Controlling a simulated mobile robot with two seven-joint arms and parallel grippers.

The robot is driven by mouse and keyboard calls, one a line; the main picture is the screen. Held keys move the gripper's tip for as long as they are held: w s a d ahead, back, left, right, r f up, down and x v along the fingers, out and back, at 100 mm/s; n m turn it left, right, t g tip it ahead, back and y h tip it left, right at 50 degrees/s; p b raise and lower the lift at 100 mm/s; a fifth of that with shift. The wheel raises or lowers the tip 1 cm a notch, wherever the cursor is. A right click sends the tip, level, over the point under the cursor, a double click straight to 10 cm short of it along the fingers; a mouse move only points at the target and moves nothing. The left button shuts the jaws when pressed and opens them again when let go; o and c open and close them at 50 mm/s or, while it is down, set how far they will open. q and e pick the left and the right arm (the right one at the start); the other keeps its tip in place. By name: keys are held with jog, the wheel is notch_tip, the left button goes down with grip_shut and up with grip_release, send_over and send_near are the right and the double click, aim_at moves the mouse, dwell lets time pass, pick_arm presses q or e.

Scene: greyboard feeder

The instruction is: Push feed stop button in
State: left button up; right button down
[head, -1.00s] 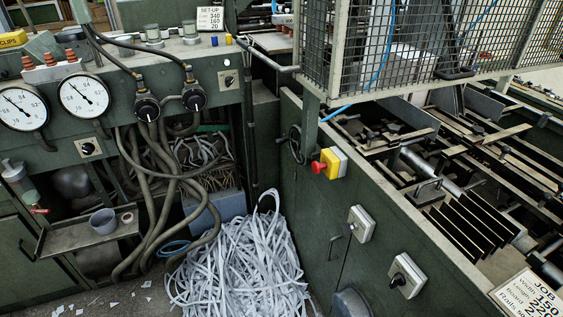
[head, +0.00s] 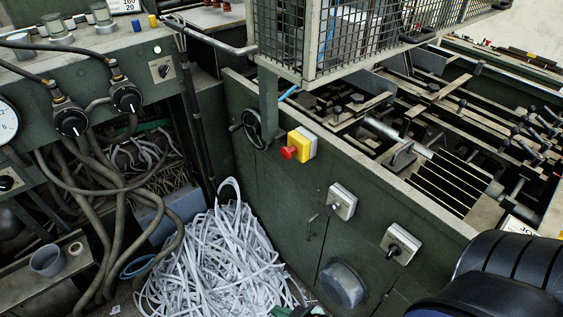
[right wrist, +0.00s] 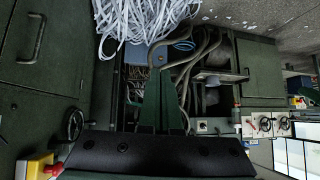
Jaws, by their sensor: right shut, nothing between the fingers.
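The feed stop button is a red mushroom head (head: 289,152) on a yellow box (head: 303,143), fixed to the green machine's side panel below the mesh guard. In the right wrist view the yellow box (right wrist: 36,167) and red head (right wrist: 54,169) show at the lower left corner, partly cut off. My right gripper (right wrist: 164,75) has green fingers shut together and empty. In the head view only a green piece of it (head: 297,312) shows at the bottom edge, below and apart from the button. My left gripper is out of view.
A handwheel (head: 253,128) sits left of the button. Two grey switch boxes (head: 342,203) (head: 400,245) and a round dark cover (head: 342,285) are lower on the panel. A pile of paper strips (head: 215,262) lies on the floor. The mesh guard (head: 350,40) overhangs above.

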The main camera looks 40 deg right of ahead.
aim_at(288, 152)
jog(key=w+d+r+n+t+h+b, duration=0.2)
jog(key=w+d+r+n+t+b, duration=0.2)
jog(key=r, duration=0.5)
jog(key=w+d+r+n+t+h+b, duration=0.3)
jog(key=w+d+r+n+t+b, duration=0.1)
jog(key=w+d+r+n, duration=0.4)
notch_tip(288, 152, up, 2)
jog(key=w+n, duration=0.2)
jog(key=shift+w+d+r+t+h, duration=0.15)
jog(key=shift+w+d+t+h, duration=0.15)
jog(key=shift+w+d, duration=0.1)
jog(key=w+d+p, duration=0.1)
jog(key=w+d, duration=0.4)
jog(key=w, duration=0.5)
jog(key=shift+d, duration=0.35)
